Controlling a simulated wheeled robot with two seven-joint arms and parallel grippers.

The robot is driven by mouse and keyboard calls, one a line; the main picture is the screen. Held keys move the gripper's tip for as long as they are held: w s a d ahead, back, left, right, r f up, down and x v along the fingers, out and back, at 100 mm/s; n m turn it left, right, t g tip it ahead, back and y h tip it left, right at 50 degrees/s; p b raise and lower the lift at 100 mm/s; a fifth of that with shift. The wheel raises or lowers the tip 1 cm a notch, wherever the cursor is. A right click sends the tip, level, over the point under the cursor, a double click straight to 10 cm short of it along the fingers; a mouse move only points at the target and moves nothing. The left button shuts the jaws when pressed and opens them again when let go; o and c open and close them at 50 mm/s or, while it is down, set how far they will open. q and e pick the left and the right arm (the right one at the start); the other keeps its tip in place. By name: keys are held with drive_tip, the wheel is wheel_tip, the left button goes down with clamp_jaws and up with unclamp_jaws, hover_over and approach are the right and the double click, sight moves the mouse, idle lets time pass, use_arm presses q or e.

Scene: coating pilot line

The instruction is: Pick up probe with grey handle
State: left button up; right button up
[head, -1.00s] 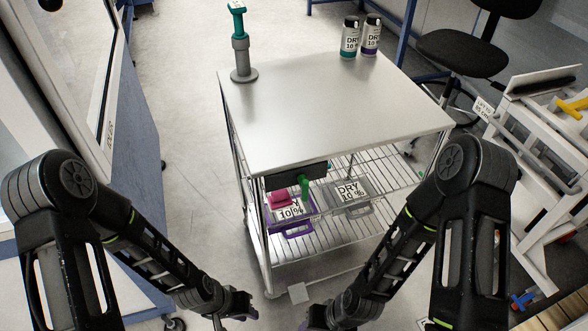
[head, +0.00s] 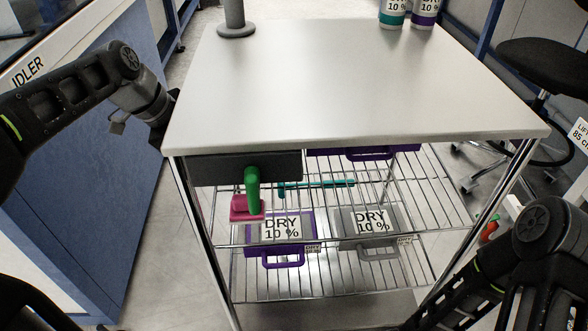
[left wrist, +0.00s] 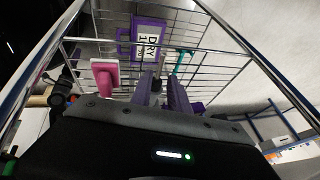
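I cannot pick out a probe with a grey handle for certain. A grey upright post on a round base (head: 236,22) stands at the back left of the cart top, its upper end out of frame. Under the cart top, a green handle (head: 252,188) hangs at a dark box (head: 245,168). My left gripper is at the cart's left edge in the head view, its fingers hidden there. In the left wrist view its two purple fingers (left wrist: 163,88) are apart, pointing at the wire shelves. My right gripper is outside the head view; only its arm shows, lower right.
The cart top (head: 350,90) is mostly bare, with two labelled bottles (head: 408,12) at the back. Below are a pink item (head: 246,208), a teal bar (head: 315,185), a purple case (head: 298,228) and a grey case (head: 370,222). Metal posts (head: 200,230) frame the shelves.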

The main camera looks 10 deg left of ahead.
sight(226, 169)
use_arm(q)
drive_tip(key=shift+b+x, duration=0.45)
drive_tip(key=shift+x, duration=0.85)
drive_tip(key=b+x, duration=0.2)
drive_tip(key=x, duration=0.3)
drive_tip(key=shift+w+f+b, duration=0.1)
drive_tip(key=shift+w+b, duration=0.05)
drive_tip(key=shift+b, duration=0.2)
drive_tip(key=shift+c, duration=0.4)
clamp_jaws()
